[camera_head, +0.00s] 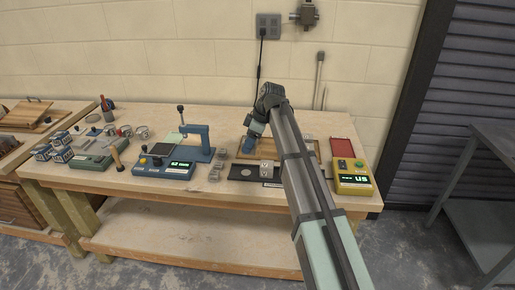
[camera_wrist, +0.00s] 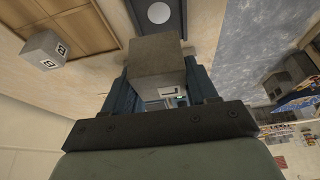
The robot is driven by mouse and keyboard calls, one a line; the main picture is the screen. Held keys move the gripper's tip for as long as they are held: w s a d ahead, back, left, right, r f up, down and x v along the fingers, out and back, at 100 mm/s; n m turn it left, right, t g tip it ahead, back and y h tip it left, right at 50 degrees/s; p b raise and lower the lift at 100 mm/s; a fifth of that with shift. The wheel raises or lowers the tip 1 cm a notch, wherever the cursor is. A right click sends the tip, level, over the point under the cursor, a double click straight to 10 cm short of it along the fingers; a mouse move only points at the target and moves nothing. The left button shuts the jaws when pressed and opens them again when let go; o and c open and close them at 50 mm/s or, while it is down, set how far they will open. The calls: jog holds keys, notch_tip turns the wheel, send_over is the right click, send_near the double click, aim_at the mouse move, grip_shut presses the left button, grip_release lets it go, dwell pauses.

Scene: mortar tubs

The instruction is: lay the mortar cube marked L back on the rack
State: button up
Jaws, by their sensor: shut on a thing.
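My gripper (camera_wrist: 160,85) is shut on a plain grey-tan mortar cube (camera_wrist: 158,58), held between its two dark blue fingers. In the head view my gripper (camera_head: 248,150) is low over the back middle of the bench, and the held cube is not clear there. The rack may be the shallow wooden tray (camera_head: 316,149), partly hidden by my arm; a wooden panelled surface also shows in the wrist view (camera_wrist: 75,22).
A loose grey cube with a black-and-white mark (camera_wrist: 44,50) sits beside the wooden panels. A dark plate with a pale disc (camera_head: 236,172) lies in front. A blue press (camera_head: 199,140) stands left, a yellow meter (camera_head: 352,180) right.

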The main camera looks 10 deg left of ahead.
jog(key=w+d, duration=0.3)
jog(key=w, duration=0.7)
jog(key=w+d, duration=0.4)
jog(key=w, duration=0.7)
jog(key=f, duration=0.9)
jog(key=shift+a+f, duration=0.2)
jog(key=shift+f, duration=0.1)
jog(key=shift+f, duration=0.15)
jog(key=o, duration=1.2)
jog(key=shift+o, duration=0.2)
jog(key=v, duration=1.2)
